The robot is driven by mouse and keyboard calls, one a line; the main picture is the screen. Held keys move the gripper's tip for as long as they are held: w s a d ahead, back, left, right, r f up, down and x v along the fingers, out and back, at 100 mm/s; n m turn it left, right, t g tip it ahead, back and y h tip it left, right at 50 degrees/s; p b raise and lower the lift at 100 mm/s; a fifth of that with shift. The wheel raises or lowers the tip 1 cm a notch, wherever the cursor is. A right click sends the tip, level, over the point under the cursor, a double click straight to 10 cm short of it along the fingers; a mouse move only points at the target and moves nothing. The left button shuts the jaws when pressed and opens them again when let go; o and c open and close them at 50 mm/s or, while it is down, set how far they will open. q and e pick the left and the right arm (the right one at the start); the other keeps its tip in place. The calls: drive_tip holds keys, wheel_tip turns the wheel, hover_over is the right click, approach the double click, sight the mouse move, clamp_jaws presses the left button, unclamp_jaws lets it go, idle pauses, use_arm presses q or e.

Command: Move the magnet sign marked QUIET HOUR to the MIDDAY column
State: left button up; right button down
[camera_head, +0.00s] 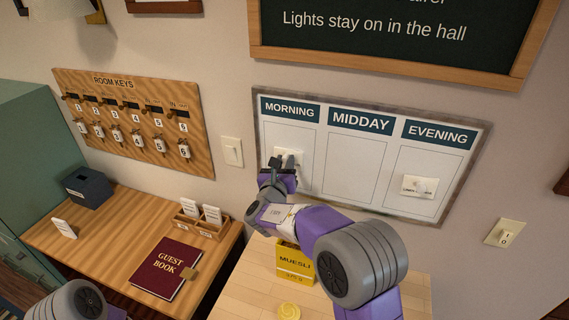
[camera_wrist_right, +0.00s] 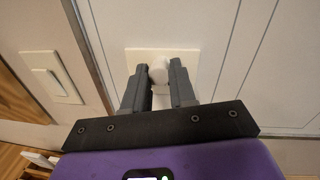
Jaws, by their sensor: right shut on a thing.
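A whiteboard (camera_head: 340,180) has columns headed MORNING (camera_head: 290,109), MIDDAY (camera_head: 360,121) and EVENING (camera_head: 438,132). A pale magnet sign (camera_head: 280,151) is on the board in the MORNING column; my gripper covers most of it and its words cannot be read. In the right wrist view the sign (camera_wrist_right: 134,58) has a round white knob (camera_wrist_right: 159,72). My right gripper (camera_head: 283,163) is shut on that knob, one finger at each side. Another sign (camera_head: 419,187) is in the EVENING column, its lettering too small to read. The MIDDAY column is bare. My left gripper is out of view.
A muesli box (camera_head: 296,264) and a yellow round thing (camera_head: 289,311) are on the pale counter below the board. A key rack (camera_head: 135,122) and light switch (camera_head: 232,152) are to the left. A guest book (camera_head: 165,268) lies on the desk.

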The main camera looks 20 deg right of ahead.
drive_tip(key=shift+a, duration=0.15)
drive_tip(key=shift+b+v, duration=0.5)
drive_tip(key=shift+v, duration=1.95)
drive_tip(key=shift+a, duration=0.15)
drive_tip(key=c, duration=1.4)
unclamp_jaws()
clamp_jaws()
